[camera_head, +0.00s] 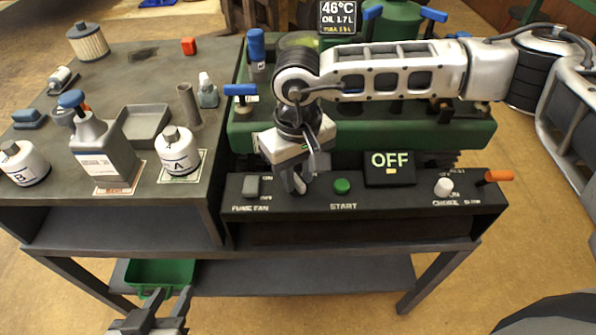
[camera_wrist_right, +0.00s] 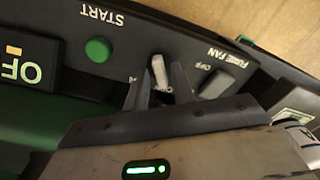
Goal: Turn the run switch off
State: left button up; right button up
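The run switch (camera_wrist_right: 159,72) is a pale lever on the dark control panel (camera_head: 400,203), seen in the right wrist view between the green START button (camera_wrist_right: 98,50) and the grey fume fan switch (camera_wrist_right: 217,84). In the head view my right gripper hides it. My right gripper (camera_wrist_right: 161,78) is open, pointing down at the panel, its fingertips on either side of the lever; contact is unclear. It also shows in the head view (camera_head: 299,186). The display (camera_head: 390,168) reads OFF. My left gripper (camera_head: 168,302) is open and empty, low at the front.
A white choke knob (camera_head: 443,187) and an orange lever (camera_head: 497,176) sit at the panel's right. The left bench (camera_head: 60,190) holds a grey jug (camera_head: 104,150), white canisters and a tray. A green bin (camera_head: 160,272) stands below. My right arm crosses above the green machine (camera_head: 455,132).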

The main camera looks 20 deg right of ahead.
aim_at(298, 180)
jog(key=shift+o, duration=0.3)
notch_tip(298, 180, up, 16)
dwell(0.4)
dwell(0.4)
